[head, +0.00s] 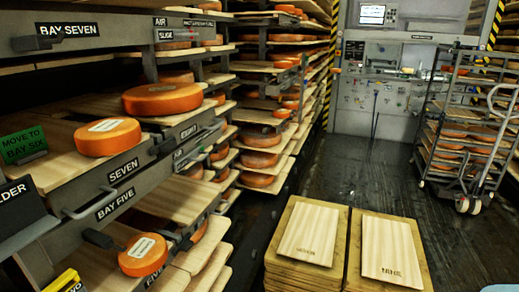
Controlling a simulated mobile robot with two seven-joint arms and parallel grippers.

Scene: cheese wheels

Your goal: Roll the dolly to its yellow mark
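A wheeled metal rack (465,135) stands at the right on the dark floor, upright, with cheese wheels on its wooden shelves. It is the only thing with visible casters, so it may be the dolly; I cannot be sure. A bent metal handle (492,100) rises on its right side, and a large caster (463,203) shows below. I see no yellow mark on the visible floor. Neither of my grippers is in view.
Shelves with orange cheese wheels (163,99) line the left, labelled for bays. Two low stacks of boards, left (309,232) and right (393,249), sit at bottom centre. A grey control panel (385,92) closes the back. Dark floor (370,165) lies clear between.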

